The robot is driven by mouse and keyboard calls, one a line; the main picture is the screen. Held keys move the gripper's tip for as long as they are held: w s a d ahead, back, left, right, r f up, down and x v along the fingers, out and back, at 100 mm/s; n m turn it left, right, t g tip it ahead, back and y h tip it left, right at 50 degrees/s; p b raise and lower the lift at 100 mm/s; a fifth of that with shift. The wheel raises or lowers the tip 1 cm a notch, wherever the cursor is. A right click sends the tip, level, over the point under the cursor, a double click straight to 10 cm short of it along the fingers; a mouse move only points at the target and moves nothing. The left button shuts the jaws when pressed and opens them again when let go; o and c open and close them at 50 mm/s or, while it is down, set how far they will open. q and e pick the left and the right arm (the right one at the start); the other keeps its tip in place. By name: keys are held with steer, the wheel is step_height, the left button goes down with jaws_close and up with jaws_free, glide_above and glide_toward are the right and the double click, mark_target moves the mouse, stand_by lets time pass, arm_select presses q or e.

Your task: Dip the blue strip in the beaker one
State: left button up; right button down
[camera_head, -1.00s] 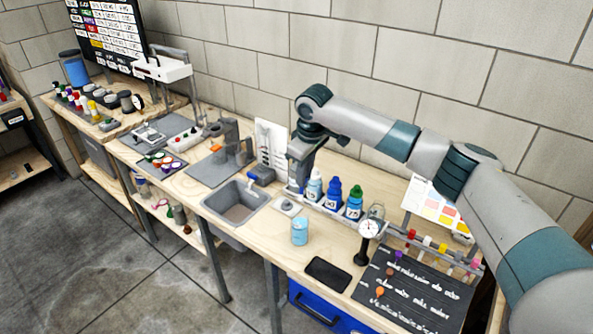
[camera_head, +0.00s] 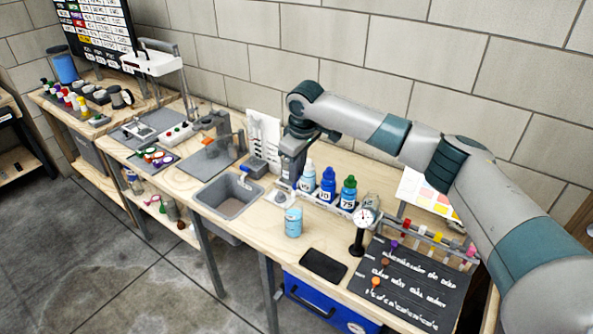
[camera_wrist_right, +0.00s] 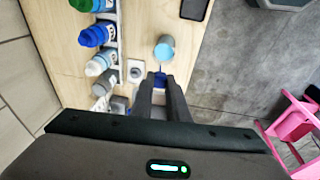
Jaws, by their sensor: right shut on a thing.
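The beaker (camera_head: 293,223), a small light-blue cup, stands upright on the bench in front of the bottle rack; it also shows in the right wrist view (camera_wrist_right: 164,48). My right gripper (camera_wrist_right: 160,82) is shut on a small blue piece, the blue strip (camera_wrist_right: 160,76), mostly hidden between the fingers. In the wrist view the fingertips point toward the beaker and are apart from it. In the head view my right gripper (camera_head: 285,182) points down, behind and slightly left of the beaker. The strip cannot be made out there. My left gripper is not in view.
Labelled bottles (camera_head: 328,186) stand in a rack right of my right gripper. A grey sink (camera_head: 228,195) is on the left. Bench around the beaker is clear.

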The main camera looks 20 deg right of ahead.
mark_target(297, 213)
steer(key=shift+f+b, duration=1.5)
steer(key=shift+f, duration=0.35)
step_height(297, 213, down, 9)
steer(key=shift+s+f+b, duration=0.25)
steer(key=shift+b, duration=0.05)
stand_by(0.7)
steer(key=shift+r, duration=0.15)
stand_by(0.8)
